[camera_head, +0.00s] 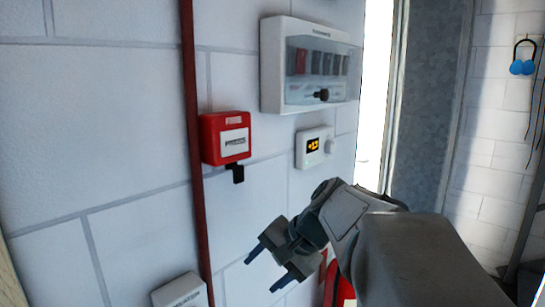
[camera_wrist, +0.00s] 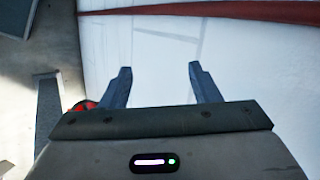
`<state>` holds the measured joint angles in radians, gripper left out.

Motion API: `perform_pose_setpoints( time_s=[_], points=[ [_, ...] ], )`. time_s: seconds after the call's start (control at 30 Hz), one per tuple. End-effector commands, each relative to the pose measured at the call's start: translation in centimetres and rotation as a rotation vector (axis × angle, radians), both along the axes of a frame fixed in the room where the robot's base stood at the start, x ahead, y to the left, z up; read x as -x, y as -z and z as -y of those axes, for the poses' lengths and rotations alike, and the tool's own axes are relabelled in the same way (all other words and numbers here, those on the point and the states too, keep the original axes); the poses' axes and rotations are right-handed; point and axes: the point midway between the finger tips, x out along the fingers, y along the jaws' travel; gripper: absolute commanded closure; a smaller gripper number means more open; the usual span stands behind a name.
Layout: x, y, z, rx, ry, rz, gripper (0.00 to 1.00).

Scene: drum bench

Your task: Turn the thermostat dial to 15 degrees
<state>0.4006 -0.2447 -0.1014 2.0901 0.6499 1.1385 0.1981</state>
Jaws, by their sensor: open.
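The thermostat (camera_head: 314,147) is a small white box on the white block wall, with a dark display showing yellow digits that I cannot read surely. Its round white dial (camera_head: 330,146) is on its right side. My gripper (camera_head: 268,268) is below and to the left of the thermostat, open and empty, apart from the dial. In the wrist view my gripper's two fingers (camera_wrist: 160,75) are spread in front of bare wall, and the thermostat is not in that view.
A red call box (camera_head: 225,138) with a black tab is left of the thermostat, beside a vertical red pipe (camera_head: 195,150). A fuse box (camera_head: 312,65) with a clear cover is above. A white box (camera_head: 180,291) is low left. Blue ear defenders (camera_head: 522,66) hang at far right.

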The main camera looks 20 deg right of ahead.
Motion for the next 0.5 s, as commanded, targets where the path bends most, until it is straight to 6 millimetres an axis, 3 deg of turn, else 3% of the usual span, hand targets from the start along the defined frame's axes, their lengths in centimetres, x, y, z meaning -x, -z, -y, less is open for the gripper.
perform_pose_setpoints(
  time_s=[0.03,0.1,0.2,0.4,0.5],
  points=[
    [-1.9,-1.0,2.9,-0.104,0.116,0.029,0.44],
    [-3.9,-3.3,6.6,-0.248,0.251,0.085,0.44],
    [-5.7,-6.8,12.9,-0.439,0.417,0.189,0.44],
    [-5.0,-13.1,24.9,-0.713,0.612,0.421,0.44],
    [-3.7,-15.1,28.6,-0.789,0.649,0.506,0.44]
  ],
)
